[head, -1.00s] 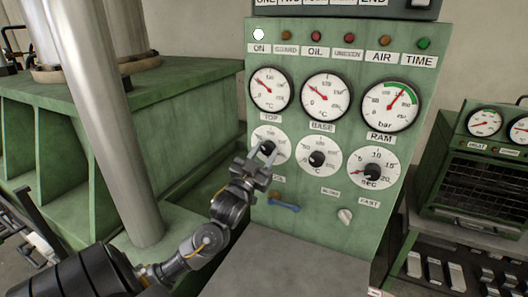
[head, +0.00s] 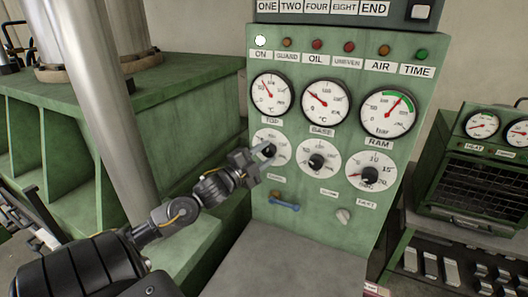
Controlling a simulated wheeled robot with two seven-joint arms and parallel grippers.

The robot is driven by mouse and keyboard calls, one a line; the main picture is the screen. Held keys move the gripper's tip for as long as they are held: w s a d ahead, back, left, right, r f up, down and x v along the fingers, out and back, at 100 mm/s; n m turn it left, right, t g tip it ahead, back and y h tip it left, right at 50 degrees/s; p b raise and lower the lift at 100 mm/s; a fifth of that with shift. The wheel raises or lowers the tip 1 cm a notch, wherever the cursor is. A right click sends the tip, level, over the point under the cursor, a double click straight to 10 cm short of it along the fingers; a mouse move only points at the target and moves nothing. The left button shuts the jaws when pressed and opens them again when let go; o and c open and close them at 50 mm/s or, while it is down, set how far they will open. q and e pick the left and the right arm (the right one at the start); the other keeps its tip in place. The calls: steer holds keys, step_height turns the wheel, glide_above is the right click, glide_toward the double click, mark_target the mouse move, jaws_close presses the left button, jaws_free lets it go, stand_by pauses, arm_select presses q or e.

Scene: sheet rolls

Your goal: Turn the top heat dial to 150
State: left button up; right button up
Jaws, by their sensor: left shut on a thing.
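The top heat dial (head: 271,147) is a white round scale with a black knob, on the left of the green panel, below the gauge labelled TOP (head: 272,95). My left gripper (head: 268,150) is at this dial and shut on its knob. The fingers cover part of the knob and scale, so I cannot read its setting. The TOP gauge's red needle points up and to the left. My right gripper is not in view.
The BASE dial (head: 318,161) and the RAM dial (head: 371,171) sit close to the right. A blue lever (head: 285,207) and a pale knob (head: 343,215) are below. A metal column (head: 108,90) stands left of the panel.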

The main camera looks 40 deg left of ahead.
arm_select(q)
steer(key=m+g, duration=0.1)
steer(key=m, duration=0.1)
steer(key=m+p, duration=0.1)
steer(key=m, duration=0.1)
steer(key=shift+r+m+g+h, duration=0.15)
steer(key=shift+m+g+h, duration=0.15)
steer(key=shift+m+g, duration=0.1)
steer(key=m+g, duration=0.1)
steer(key=m, duration=0.3)
steer(key=shift+g+y, duration=0.4)
steer(key=shift+m, duration=0.3)
steer(key=o, duration=1)
steer(key=shift+s, duration=0.1)
